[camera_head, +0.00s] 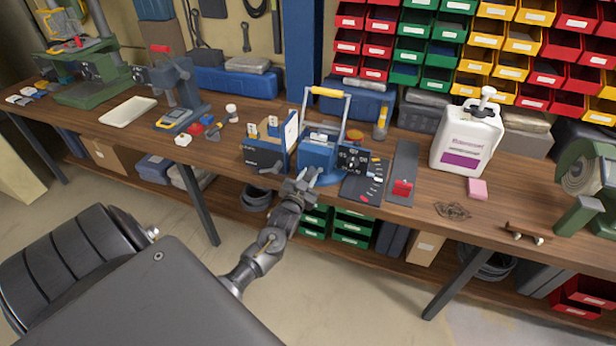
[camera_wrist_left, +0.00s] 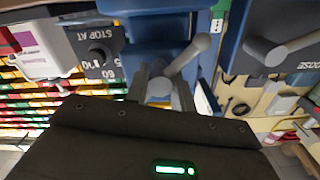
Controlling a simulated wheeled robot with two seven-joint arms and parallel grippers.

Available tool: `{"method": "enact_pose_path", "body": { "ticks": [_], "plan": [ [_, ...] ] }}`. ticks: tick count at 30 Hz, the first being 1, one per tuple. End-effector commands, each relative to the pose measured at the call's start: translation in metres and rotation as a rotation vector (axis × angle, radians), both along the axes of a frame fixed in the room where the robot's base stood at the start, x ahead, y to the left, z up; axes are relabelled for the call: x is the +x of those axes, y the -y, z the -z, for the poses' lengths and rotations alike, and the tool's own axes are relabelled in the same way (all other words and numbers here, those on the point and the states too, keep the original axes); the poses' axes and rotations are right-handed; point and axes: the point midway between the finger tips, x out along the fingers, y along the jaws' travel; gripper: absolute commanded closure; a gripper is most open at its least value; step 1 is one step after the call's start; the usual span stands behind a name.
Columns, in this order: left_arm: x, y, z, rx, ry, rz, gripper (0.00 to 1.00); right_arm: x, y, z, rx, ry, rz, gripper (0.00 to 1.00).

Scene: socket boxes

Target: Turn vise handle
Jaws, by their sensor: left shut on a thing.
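The blue vise (camera_head: 317,153) stands at the front edge of the bench. Its grey bar handle (camera_wrist_left: 186,54) is slanted in the left wrist view, with a round hub (camera_wrist_left: 160,87) at its lower end. My left gripper (camera_head: 302,182) reaches up to the front of the vise. In the left wrist view its two fingers (camera_wrist_left: 160,92) lie either side of the handle's hub end, and the gripper is shut on the handle. The fingers partly hide the grip in the head view. My right gripper is not in view.
A dark blue box (camera_head: 263,160) with its own grey lever (camera_wrist_left: 283,49) stands close left of the vise. A dial panel (camera_head: 354,159) is close on the right. Beyond are a white jug (camera_head: 466,138) and a pink block (camera_head: 478,189). The floor in front is open.

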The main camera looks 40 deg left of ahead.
Motion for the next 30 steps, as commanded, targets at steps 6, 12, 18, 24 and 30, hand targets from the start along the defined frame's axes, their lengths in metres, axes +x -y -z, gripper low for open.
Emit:
{"method": "enact_pose_path", "body": {
  "ticks": [6, 12, 18, 24, 30],
  "plan": [
    [-0.0017, 0.0019, 0.0052, 0.038, -0.024, 0.003, 0.98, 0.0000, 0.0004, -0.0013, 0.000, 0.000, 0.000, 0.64],
    [-0.0016, 0.0021, 0.0054, 0.048, -0.028, 0.003, 0.98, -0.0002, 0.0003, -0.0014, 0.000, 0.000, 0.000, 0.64],
    [-0.0017, 0.0022, 0.0055, 0.047, -0.028, 0.004, 0.98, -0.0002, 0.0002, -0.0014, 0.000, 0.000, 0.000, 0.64],
    [-0.0016, 0.0024, 0.0055, 0.046, -0.027, 0.004, 0.98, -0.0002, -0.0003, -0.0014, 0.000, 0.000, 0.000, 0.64],
    [-0.0016, 0.0024, 0.0055, 0.046, -0.027, 0.004, 0.98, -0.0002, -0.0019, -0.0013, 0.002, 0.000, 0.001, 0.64]
  ]
}}
